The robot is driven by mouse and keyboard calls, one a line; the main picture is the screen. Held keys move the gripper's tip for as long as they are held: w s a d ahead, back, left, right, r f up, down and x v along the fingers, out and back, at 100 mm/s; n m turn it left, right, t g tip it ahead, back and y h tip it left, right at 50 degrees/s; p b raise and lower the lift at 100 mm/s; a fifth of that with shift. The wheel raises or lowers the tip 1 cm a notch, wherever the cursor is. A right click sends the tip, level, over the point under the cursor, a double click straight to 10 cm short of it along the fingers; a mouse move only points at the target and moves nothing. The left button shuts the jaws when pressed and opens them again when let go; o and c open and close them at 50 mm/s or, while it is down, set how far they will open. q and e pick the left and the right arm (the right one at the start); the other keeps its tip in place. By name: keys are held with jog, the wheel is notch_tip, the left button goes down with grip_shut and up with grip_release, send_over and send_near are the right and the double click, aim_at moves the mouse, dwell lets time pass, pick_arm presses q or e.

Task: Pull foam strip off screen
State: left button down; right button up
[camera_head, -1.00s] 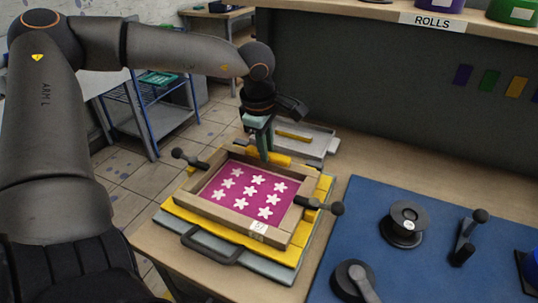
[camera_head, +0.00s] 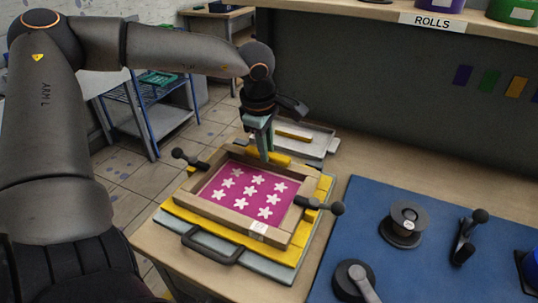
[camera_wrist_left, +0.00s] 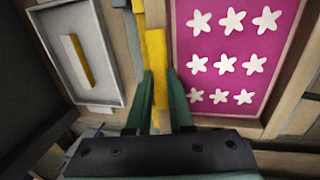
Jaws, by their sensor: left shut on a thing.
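The screen (camera_head: 239,203) is a wooden frame around a magenta panel with several white star or flower shapes. It also shows in the left wrist view (camera_wrist_left: 240,88). My left gripper (camera_head: 265,157) points down at the far side of the frame. In the left wrist view its green fingers (camera_wrist_left: 163,90) are shut on a yellow foam strip (camera_wrist_left: 156,50), which lies along the frame beside the magenta panel. The fingers partly hide the strip in the head view. My right gripper is not in view.
A grey tray (camera_head: 318,146) with a yellow bar in it stands behind the screen. Black-knobbed clamps (camera_head: 190,159) (camera_head: 321,205) sit at both sides of the frame. A blue mat (camera_head: 430,210) on the right carries a black spool (camera_head: 404,222) and handled tools.

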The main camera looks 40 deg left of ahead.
pick_arm(q)
jog(key=shift+w+r+p, duration=0.25)
jog(key=shift+r+p, duration=0.05)
jog(key=shift+r, duration=0.4)
jog(key=shift+s, duration=0.15)
notch_tip(320, 180, up, 8)
jog(key=p, duration=0.4)
jog(key=shift+f+p, duration=0.15)
jog(key=shift+p, duration=0.25)
jog(key=shift+s, duration=0.1)
